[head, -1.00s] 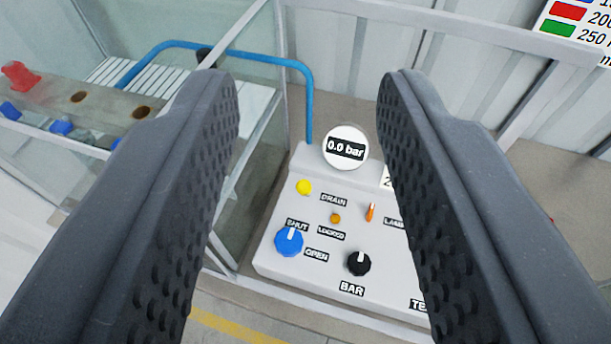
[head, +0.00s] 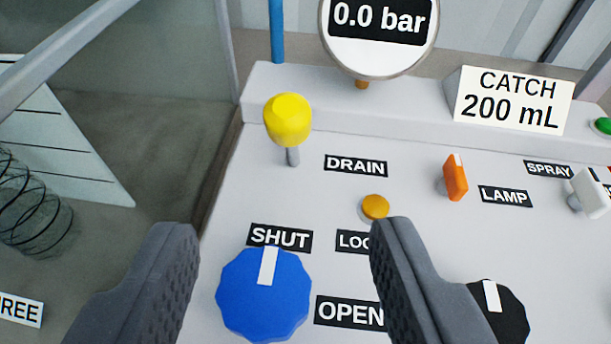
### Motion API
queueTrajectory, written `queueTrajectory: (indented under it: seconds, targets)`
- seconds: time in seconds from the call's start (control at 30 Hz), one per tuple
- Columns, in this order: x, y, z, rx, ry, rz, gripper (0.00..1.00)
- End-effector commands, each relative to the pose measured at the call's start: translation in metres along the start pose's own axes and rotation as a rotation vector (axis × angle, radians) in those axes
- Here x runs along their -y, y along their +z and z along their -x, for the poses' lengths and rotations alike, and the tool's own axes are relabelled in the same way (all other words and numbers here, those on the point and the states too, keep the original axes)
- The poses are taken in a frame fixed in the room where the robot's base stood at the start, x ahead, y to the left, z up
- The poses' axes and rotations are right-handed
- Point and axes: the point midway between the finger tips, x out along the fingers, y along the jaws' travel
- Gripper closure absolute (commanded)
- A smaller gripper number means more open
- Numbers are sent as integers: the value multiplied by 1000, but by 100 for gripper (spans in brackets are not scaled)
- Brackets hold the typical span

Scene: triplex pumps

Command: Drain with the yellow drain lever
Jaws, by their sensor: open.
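The yellow drain lever (head: 288,120) has a faceted yellow knob on a thin grey stem. It stands on the light grey control panel (head: 225,235), left of the DRAIN label (head: 355,166). My gripper (head: 280,235) is open and empty. Its two dark fingers show at the bottom of the view, and the lever appears above and between them in the picture, apart from both. The round gauge (head: 380,30) reads 0.0 bar. The right finger hides part of the label beside the amber lamp.
A blue knob (head: 263,300) sits between the fingers in the picture, its white mark towards SHUT. A black knob (head: 497,312), amber button (head: 375,207), orange lamp switch (head: 455,178) and white spray switch (head: 590,193) are nearby. Clear panelling and a coil spring (head: 35,210) are at left.

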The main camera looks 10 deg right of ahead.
Motion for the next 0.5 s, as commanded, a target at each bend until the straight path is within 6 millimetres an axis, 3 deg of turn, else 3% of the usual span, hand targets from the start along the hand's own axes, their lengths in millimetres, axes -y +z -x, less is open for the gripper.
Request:
queueTrajectory:
  seconds: [0.5]
  targets:
    - [-1,2,-65,4,1,-1,52]
